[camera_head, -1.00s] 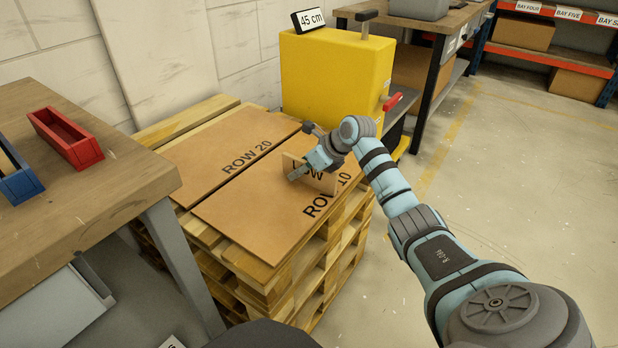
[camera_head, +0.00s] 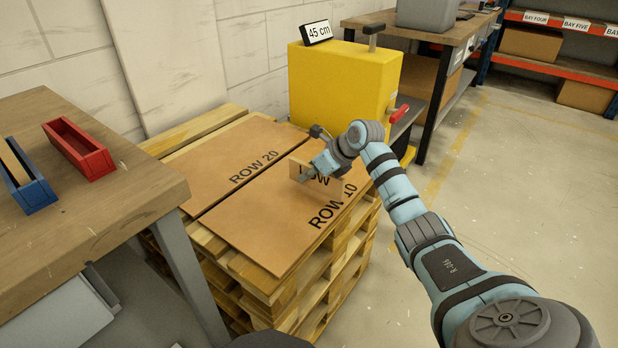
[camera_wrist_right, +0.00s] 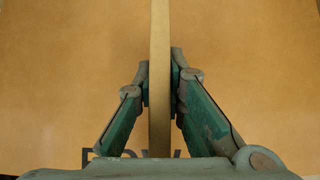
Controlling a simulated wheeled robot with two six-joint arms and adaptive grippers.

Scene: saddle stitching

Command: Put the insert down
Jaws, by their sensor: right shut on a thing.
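A second sheet marked ROW 20 (camera_head: 210,172) lies to the left. My left gripper is not in view.
The sheets lie on stacked wooden pallets (camera_head: 272,288). A wooden table (camera_head: 90,225) at left holds a red tray (camera_head: 78,148) and a blue tray (camera_head: 37,195).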

